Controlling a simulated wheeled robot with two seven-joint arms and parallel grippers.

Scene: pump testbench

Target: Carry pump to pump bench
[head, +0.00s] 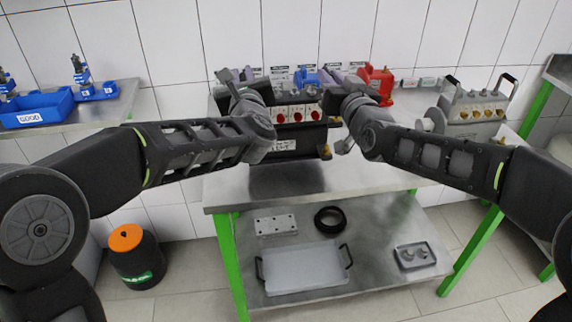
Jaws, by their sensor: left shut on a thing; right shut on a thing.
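The pump (286,145) is a dark box with a light front strip carrying red round ports, a white label and brass fittings at its lower right. It is upright in the middle of the head view, between my two grippers. My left gripper (238,86) is shut on its left side and my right gripper (346,108) is shut on its right side; wrists hide both contacts. A steel bench (375,178) with green legs lies beneath the pump, with a dark patch below it. I cannot tell whether the pump touches the bench top.
Red and blue parts (376,82) stand behind the pump. A grey handled unit (476,106) stands at right. The lower shelf holds a white tray (303,268), a black ring (329,219) and small plates. A black bin (131,262) and a blue-tray table (133,99) are left.

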